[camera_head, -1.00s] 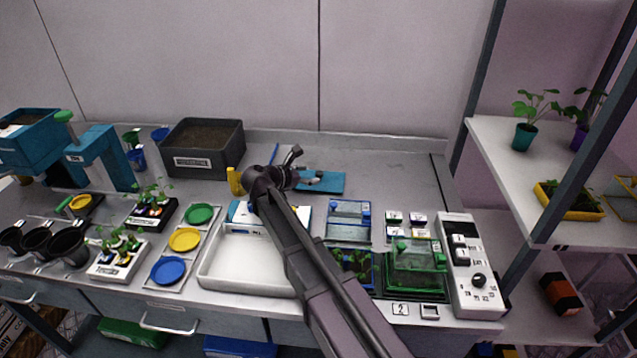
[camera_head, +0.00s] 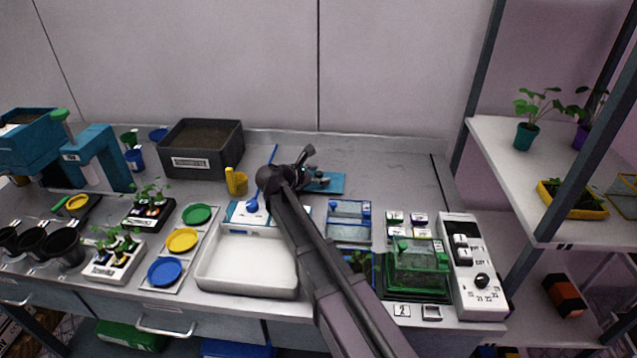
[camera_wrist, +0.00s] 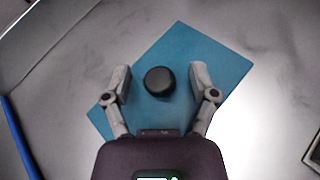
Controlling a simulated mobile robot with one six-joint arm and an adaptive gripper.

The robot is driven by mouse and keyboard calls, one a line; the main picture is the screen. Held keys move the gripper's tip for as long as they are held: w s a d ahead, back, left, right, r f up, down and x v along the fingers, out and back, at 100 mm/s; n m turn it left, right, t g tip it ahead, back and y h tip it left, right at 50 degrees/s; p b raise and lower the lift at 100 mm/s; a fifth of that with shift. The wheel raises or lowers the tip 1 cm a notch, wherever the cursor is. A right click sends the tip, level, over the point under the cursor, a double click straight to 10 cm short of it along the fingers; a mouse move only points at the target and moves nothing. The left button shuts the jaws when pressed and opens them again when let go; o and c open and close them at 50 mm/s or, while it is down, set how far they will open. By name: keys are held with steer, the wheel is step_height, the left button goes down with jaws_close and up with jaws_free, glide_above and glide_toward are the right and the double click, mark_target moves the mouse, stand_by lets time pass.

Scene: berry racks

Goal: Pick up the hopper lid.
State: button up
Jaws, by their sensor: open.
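The hopper lid, a flat blue rectangular plate (camera_wrist: 190,50) with a round black knob (camera_wrist: 160,81), lies on the bench under my gripper in the wrist view. In the head view the lid (camera_head: 337,181) shows at the back middle of the bench, partly covered by my gripper (camera_head: 318,182). My gripper (camera_wrist: 160,76) is open, with one finger on each side of the knob and gaps on both sides. I cannot tell how high the fingertips are above the lid. The teal hopper (camera_head: 28,140) stands at the far left.
A dark soil bin (camera_head: 205,165) and a yellow cup (camera_head: 236,182) stand left of the lid. A white tray (camera_head: 247,291) and a blue-lidded clear box (camera_head: 349,232) are in front. A blue rod (camera_wrist: 20,140) lies to the left. The bench right of the lid is clear.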

mark_target(319, 173)
jaws_close()
steer(key=shift+r, duration=0.2)
step_height(319, 173, up, 10)
steer(key=p, duration=1)
steer(key=shift+f, duration=0.2)
stand_by(0.6)
